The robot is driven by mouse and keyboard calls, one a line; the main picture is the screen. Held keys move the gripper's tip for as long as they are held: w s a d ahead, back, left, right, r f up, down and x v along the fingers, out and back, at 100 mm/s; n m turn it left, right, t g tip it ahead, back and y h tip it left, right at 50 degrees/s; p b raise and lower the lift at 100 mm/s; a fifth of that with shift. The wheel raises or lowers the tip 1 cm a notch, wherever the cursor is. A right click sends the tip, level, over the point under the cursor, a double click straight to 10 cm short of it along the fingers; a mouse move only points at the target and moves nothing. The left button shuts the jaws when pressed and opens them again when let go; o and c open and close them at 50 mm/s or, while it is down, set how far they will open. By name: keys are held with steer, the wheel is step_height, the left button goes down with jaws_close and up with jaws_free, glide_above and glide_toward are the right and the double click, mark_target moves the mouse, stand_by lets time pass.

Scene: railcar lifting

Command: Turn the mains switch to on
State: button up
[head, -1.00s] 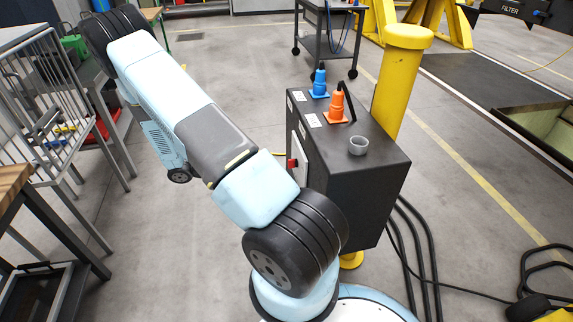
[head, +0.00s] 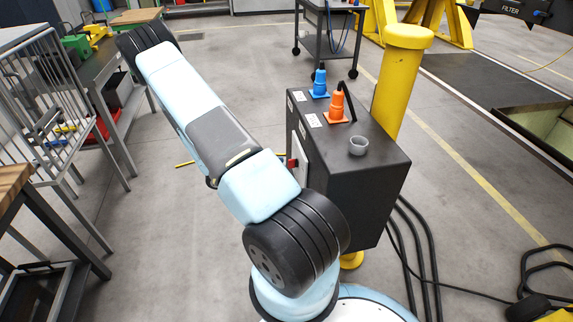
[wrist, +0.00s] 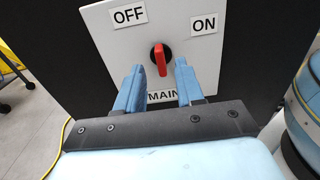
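The mains switch (wrist: 159,58) is a red handle on a black round base, set in a pale panel (wrist: 108,50) on the dark cabinet. Its handle stands about upright, between the OFF label (wrist: 129,15) at left and the ON label (wrist: 204,23) at right. A MAIN label below is partly hidden by my fingers. My gripper (wrist: 160,66) is open, its two blue fingers apart, one either side of the handle's lower part in the wrist view. I cannot tell whether they touch it. In the head view my arm hides the gripper; a bit of red switch (head: 292,163) shows.
A workbench and metal racks are at left.

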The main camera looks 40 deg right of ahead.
mark_target(293, 164)
steer(key=shift+x, duration=1.75)
jaws_close()
